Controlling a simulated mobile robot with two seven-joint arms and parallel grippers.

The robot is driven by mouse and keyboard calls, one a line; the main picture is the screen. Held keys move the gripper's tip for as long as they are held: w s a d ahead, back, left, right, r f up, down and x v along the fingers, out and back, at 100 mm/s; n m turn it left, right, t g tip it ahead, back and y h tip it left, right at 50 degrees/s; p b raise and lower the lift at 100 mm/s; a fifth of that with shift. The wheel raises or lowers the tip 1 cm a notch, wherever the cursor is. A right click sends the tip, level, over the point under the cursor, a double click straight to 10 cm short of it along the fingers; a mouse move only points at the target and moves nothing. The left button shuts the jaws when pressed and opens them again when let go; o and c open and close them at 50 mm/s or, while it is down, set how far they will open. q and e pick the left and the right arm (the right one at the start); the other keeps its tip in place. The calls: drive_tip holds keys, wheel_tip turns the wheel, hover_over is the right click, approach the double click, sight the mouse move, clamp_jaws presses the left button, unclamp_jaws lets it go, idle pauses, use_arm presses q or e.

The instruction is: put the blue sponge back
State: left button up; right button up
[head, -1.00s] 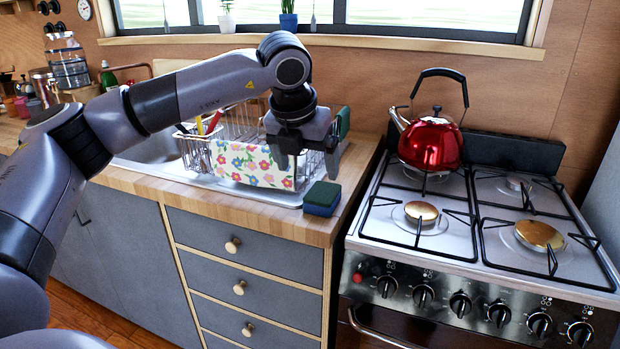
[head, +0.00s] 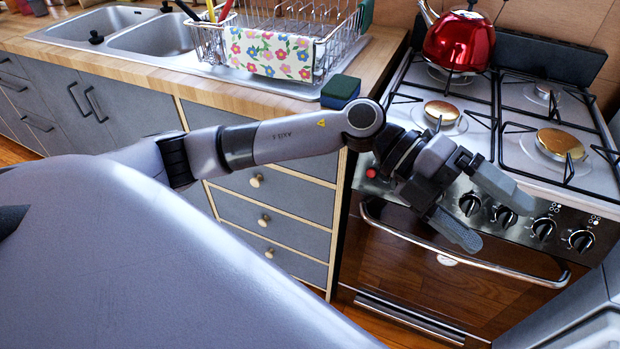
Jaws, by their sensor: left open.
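The blue sponge (head: 340,92), with a dark green top layer, lies on the front right corner of the wooden counter, by the sink's edge. My left gripper (head: 492,222) is open and empty. It is in front of the stove knobs, to the right of the sponge and apart from it, with its fingers pointing right. The wire dish rack (head: 345,42) stands behind the sponge. A dark green item (head: 366,13), perhaps another sponge, is at the rack's right end. My right gripper is out of view.
A flowered cloth (head: 272,54) hangs on the rack's front. The double sink (head: 150,38) is at the left. The stove (head: 470,90) bears a red kettle (head: 458,42); its oven handle (head: 455,262) sticks out below my left gripper.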

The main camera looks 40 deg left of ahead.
use_arm(q)
drive_tip(key=w+a+f+n+t+y, duration=0.1)
drive_tip(key=a+f+n+t+y, duration=0.3)
drive_tip(key=n+t, duration=0.7)
drive_tip(key=w+a+f+n+t+y, duration=0.15)
drive_tip(key=a+f+n+t, duration=0.4)
drive_tip(key=n, duration=0.85)
drive_tip(key=s+a+f+n+g+y, duration=0.2)
drive_tip(key=s+a+f+n+y, duration=0.1)
drive_tip(key=s+f, duration=0.4)
drive_tip(key=s+a+f+n+g+y, duration=0.3)
drive_tip(key=s+a+f+n+y, duration=0.1)
drive_tip(key=f, duration=1)
drive_tip(key=s+a+n, duration=0.1)
drive_tip(key=s+n, duration=0.1)
drive_tip(key=s, duration=0.1)
drive_tip(key=shift+a+f, duration=0.15)
drive_tip(key=shift+y, duration=0.25)
